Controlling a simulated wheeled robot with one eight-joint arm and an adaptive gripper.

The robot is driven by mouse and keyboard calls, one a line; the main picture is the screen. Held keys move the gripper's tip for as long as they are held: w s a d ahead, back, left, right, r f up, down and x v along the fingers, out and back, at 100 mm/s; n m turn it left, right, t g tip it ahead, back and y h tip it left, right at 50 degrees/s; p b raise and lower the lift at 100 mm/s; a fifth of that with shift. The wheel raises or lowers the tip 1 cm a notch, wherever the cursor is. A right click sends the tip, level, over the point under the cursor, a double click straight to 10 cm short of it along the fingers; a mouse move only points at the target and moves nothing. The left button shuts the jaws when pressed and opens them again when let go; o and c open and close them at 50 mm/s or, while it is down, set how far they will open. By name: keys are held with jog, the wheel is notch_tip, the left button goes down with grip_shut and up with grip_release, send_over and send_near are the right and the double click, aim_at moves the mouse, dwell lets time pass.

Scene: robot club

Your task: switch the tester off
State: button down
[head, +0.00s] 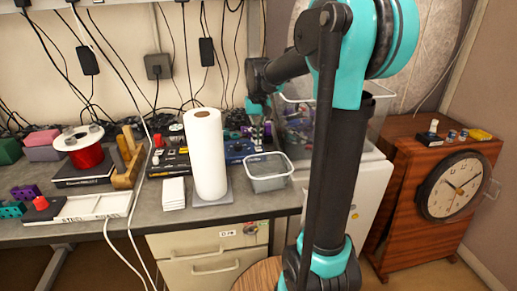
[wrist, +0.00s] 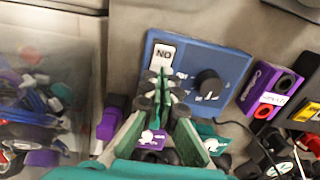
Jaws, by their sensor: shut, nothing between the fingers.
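The tester appears to be the blue box with a black round knob (wrist: 208,84) and a white label, in the wrist view (wrist: 190,50). The label's letters look upside down and read ON when turned. In the head view, its blue body (head: 236,148) sits at the back of the bench, partly hidden. My gripper (wrist: 158,76) is shut and empty, its tips over the tester's near edge by the label, left of the knob. I cannot tell whether they touch it. In the head view, my gripper (head: 259,132) points down just right of the tester.
A white paper roll (head: 206,155) and a clear empty tub (head: 267,172) stand in front of the tester. A purple box (wrist: 269,88) is beside it in the wrist view. A clear bin of parts (wrist: 45,85) is on the other side. Cables hang behind the bench.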

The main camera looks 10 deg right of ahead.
aim_at(258, 146)
jog(key=shift+r, duration=2.9)
